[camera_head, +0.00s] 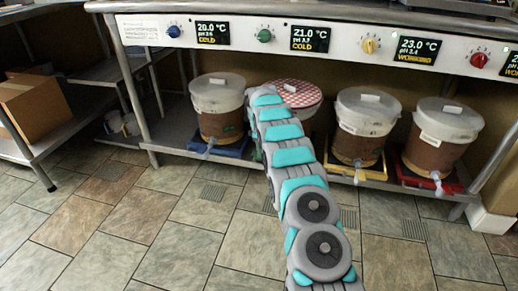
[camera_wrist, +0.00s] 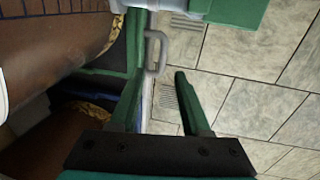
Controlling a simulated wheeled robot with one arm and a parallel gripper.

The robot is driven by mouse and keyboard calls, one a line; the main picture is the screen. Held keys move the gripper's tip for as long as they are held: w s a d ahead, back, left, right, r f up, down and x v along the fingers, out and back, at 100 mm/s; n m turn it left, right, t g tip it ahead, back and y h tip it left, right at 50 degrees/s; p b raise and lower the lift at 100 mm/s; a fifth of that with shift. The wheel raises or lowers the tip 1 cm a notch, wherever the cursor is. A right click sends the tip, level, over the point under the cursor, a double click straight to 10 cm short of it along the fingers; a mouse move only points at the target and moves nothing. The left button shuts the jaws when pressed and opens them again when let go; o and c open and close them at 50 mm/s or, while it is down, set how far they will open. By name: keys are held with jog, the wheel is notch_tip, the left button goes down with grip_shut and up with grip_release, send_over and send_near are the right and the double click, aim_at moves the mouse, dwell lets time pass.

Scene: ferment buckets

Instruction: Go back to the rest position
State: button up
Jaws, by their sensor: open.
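My gripper (camera_wrist: 157,72) shows in the wrist view with its two dark green fingers spread apart and nothing held between them. A grey, handle-shaped piece (camera_wrist: 154,50) lies in line with the gap beyond the fingertips; I cannot tell how far off it is. In the head view my arm (camera_head: 290,170) stretches from the bottom up to the bucket with a red checked cover (camera_head: 299,92), hiding much of that bucket. My gripper cannot be made out there. In the wrist view brown bucket walls (camera_wrist: 50,45) fill the left side.
A bucket on a blue tray (camera_head: 217,105), one on a yellow tray (camera_head: 362,125) and one on a red tray (camera_head: 440,140) stand on the low shelf. The control panel (camera_head: 340,42) hangs above. A cardboard box (camera_head: 35,105) is at left. The tiled floor (camera_head: 150,215) in front is clear.

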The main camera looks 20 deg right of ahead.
jog(key=s+a+r+m+g+p, duration=0.1)
jog(key=s+a+r+m+p, duration=0.3)
jog(key=s+r, duration=0.85)
jog(key=s+a+r+m+g+b, duration=0.15)
jog(key=s+a+r, duration=0.45)
jog(key=s+r, duration=0.7)
jog(key=s+a+m+p, duration=0.1)
jog(key=s+a+m, duration=0.2)
jog(key=s, duration=1.5)
jog(key=s+a+m+y+p, duration=0.1)
jog(key=s+a+m+p, duration=0.1)
jog(key=s, duration=1.6)
jog(key=shift+s+a+r+m+g, duration=0.3)
jog(key=shift+a+r+m+g, duration=0.15)
jog(key=shift+a, duration=0.7)
